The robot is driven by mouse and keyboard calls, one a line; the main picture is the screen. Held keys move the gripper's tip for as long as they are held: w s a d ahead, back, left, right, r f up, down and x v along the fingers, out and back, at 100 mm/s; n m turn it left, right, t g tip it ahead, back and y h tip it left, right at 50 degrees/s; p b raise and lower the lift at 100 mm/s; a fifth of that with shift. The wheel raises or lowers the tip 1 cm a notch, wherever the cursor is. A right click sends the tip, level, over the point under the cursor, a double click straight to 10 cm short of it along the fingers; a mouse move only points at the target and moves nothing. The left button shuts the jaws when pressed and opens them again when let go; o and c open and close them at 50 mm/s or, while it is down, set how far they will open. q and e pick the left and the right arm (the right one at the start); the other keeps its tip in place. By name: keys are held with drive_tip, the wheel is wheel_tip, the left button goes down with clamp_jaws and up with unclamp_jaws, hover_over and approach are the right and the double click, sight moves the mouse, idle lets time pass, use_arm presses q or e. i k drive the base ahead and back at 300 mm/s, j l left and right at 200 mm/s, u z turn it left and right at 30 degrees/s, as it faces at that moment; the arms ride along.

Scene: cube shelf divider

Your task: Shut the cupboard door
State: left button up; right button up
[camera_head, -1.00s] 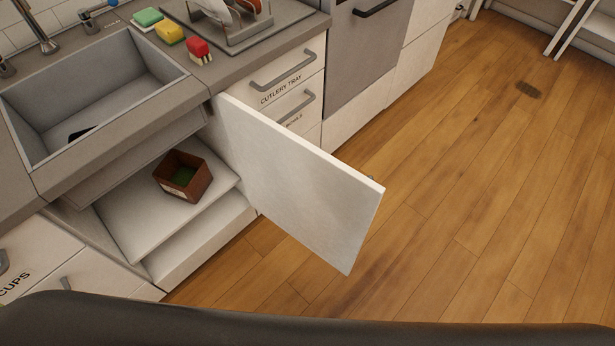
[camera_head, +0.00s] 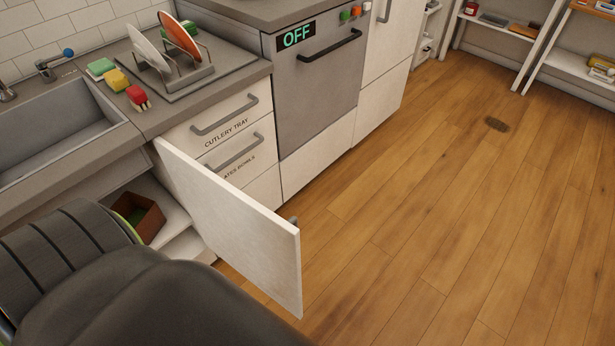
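The white cupboard door (camera_head: 235,225) under the sink stands wide open, swung out over the floor from its hinge side next to the cutlery drawers. A small part of its handle (camera_head: 293,220) shows past the outer edge. The open cupboard (camera_head: 183,243) holds a brown box (camera_head: 148,222) with green inside, partly hidden by my dark arm at the lower left. Neither gripper shows in the view, and I cannot tell whether the arm touches the door.
The sink (camera_head: 60,130) is above the cupboard. Drawers (camera_head: 225,130) and an oven (camera_head: 315,95) reading OFF stand behind the door. A dish rack (camera_head: 185,75) and sponges (camera_head: 115,80) sit on the counter. The wooden floor (camera_head: 430,220) to the right is clear.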

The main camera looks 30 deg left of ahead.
sight(263, 247)
drive_tip(key=i+l+z, duration=0.25)
drive_tip(key=z, duration=0.15)
drive_tip(key=i+l+z, duration=0.45)
drive_tip(key=i+u, duration=0.5)
drive_tip(key=u, duration=0.25)
drive_tip(key=i+u, duration=0.15)
drive_tip(key=u, duration=0.3)
drive_tip(key=i+u, duration=0.15)
drive_tip(key=u, duration=0.35)
drive_tip(key=i+u, duration=0.1)
drive_tip(key=u, duration=0.35)
drive_tip(key=i+l+u, duration=0.1)
drive_tip(key=u, duration=0.4)
drive_tip(key=i+u, duration=0.15)
drive_tip(key=u, duration=0.3)
drive_tip(key=i+u, duration=0.2)
drive_tip(key=u, duration=0.25)
drive_tip(key=i+l+u, duration=0.1)
drive_tip(key=u, duration=0.35)
drive_tip(key=i+l+u, duration=0.15)
drive_tip(key=u, duration=0.3)
